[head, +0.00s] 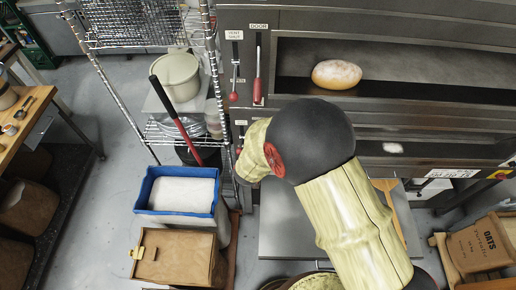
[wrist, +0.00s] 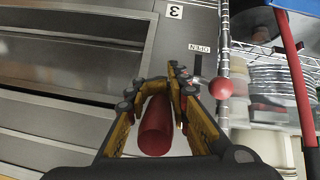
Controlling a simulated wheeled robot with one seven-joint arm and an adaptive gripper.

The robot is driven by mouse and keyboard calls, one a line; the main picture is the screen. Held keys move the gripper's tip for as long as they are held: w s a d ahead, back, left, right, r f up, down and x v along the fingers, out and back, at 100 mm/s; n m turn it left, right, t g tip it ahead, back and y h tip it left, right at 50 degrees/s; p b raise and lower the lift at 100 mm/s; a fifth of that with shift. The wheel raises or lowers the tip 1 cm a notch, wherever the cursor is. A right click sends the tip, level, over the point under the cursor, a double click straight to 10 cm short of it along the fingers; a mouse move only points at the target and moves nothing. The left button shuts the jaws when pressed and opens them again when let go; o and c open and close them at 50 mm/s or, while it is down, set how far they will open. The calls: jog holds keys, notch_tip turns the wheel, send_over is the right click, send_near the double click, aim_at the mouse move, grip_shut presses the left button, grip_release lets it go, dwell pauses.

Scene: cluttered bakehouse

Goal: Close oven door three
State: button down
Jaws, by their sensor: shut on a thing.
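In the wrist view, a panel carries the number 3 (wrist: 175,11) and the word OPEN (wrist: 199,51). My gripper (wrist: 168,88) is shut on a red lever grip (wrist: 157,127) in front of this panel. A lever with a round red knob (wrist: 222,88) is just right of my fingers. The oven front (wrist: 70,110) fills the left of the wrist view; I cannot tell how far door three is open. In the head view, my arm hides my gripper and the held lever.
The upper oven chamber is open with a loaf (head: 337,74) inside. A red-knobbed lever (head: 234,75) and a red-handled lever (head: 257,75) hang beside it. A wire rack (head: 130,103), a blue-rimmed bin (head: 177,190) and a brown box (head: 175,257) crowd the left. An oats sack (head: 480,243) stands right.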

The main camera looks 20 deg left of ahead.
jog(key=shift+s+r+p, duration=0.1)
jog(key=shift+r+p, duration=0.4)
jog(key=shift+r, duration=0.3)
jog(key=c, duration=2.2)
grip_release()
jog(key=shift+o, duration=1.4)
jog(key=shift+s+d+r, duration=0.1)
jog(key=shift+s+r, duration=0.05)
jog(key=shift+s, duration=0.05)
jog(key=o, duration=0.3)
jog(key=shift+w, duration=0.15)
jog(key=shift+o, duration=0.2)
jog(key=v, duration=1.2)
